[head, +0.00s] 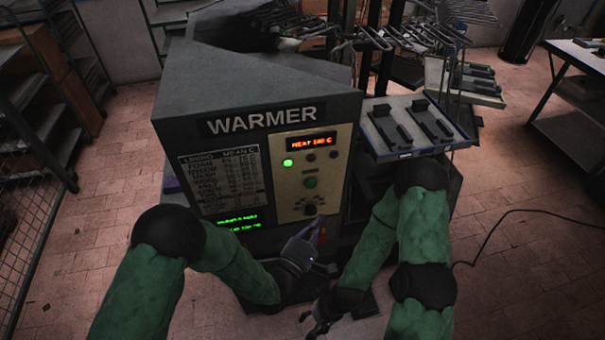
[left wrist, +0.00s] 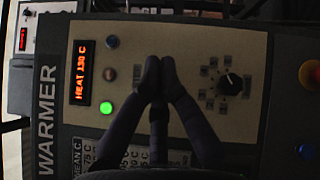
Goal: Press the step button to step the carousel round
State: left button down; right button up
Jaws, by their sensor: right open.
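The grey warmer (head: 260,95) stands in the middle of the head view, with a beige control panel (head: 335,165). No label marks a step button that I can read. My left gripper (head: 318,224) is just below the knob in the head view. In the left wrist view its fingertips (left wrist: 158,68) meet, with nothing between them, in front of the panel. They hide part of it; contact cannot be told. My right gripper (head: 314,322) is open, low in front of the warmer.
Trays with dark blocks (head: 415,125) stand right of the warmer, near racks. A table (head: 585,60) is at far right. A cable (head: 530,215) lies on the open floor.

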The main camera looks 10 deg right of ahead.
aim_at(311, 184)
pick_arm(q)
jog(key=shift+r, duration=0.4)
jog(key=w+b, duration=0.1)
jog(key=w, duration=0.7)
jog(key=shift+w+a+b, duration=0.15)
jog(key=shift+w+b, duration=0.15)
jog(key=shift+w, duration=0.05)
jog(key=shift+w, duration=0.1)
dwell(1.3)
